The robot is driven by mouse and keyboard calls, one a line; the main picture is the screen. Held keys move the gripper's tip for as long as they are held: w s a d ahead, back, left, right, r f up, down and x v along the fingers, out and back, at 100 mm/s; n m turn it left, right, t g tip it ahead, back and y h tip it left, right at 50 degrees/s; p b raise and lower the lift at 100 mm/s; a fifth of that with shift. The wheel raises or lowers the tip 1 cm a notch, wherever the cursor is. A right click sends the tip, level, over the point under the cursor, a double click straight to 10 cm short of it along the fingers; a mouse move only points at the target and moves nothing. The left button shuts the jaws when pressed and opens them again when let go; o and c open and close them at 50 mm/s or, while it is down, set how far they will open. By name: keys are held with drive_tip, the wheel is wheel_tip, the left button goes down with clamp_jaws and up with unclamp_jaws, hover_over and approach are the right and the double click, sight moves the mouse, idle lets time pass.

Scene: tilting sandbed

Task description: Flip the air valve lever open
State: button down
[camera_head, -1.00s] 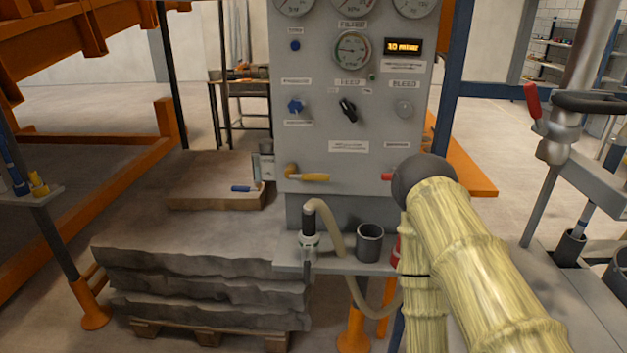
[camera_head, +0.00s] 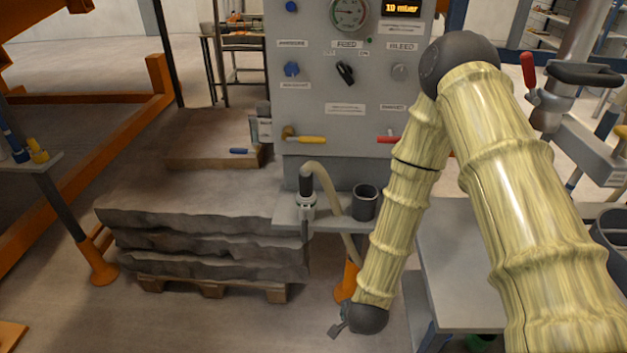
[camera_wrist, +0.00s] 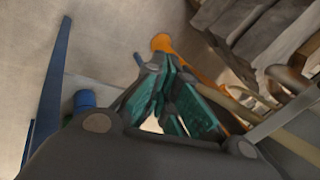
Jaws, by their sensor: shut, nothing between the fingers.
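Several levers show in the head view, and their labels are too small to tell which is the air valve. A yellow-handled lever (camera_head: 306,139) lies sideways on a brass fitting at the grey panel's lower left. A red lever (camera_head: 388,139) is at the panel's lower right, partly hidden by my arm. A small blue-handled lever (camera_head: 240,151) is left of the panel. My gripper (camera_wrist: 160,65) is shut and empty, its green-padded fingers together in the wrist view. In the head view it hangs low (camera_head: 340,329), below and apart from the levers.
The grey panel (camera_head: 285,105) carries a gauge, knobs and a display. Below it, a shelf (camera_head: 285,224) holds a dark cup (camera_head: 365,203) and a hose (camera_head: 331,190). Stacked grey slabs (camera_head: 190,235) stand left. A grey table (camera_head: 470,285) is close right of my forearm.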

drive_tip(key=w+a+r+m+t+p, duration=0.25)
drive_tip(key=w+r+m, duration=0.25)
drive_tip(key=w+r, duration=0.3)
drive_tip(key=m+t+h+p, duration=0.2)
drive_tip(key=m+t+p, duration=0.15)
drive_tip(key=m, duration=1.45)
approach(305, 140)
wheel_tip(305, 140, down, 3)
drive_tip(key=s+d, duration=0.2)
drive_tip(key=s, duration=0.1)
drive_tip(key=shift+w+d+f, duration=0.1)
drive_tip(key=shift+w+f, duration=0.05)
drive_tip(key=shift+w, duration=0.05)
drive_tip(key=shift+w, duration=0.1)
drive_tip(key=p+x, duration=0.4)
drive_tip(key=x, duration=0.6)
drive_tip(key=shift+d+n, duration=0.15)
drive_tip(key=shift+n, duration=0.15)
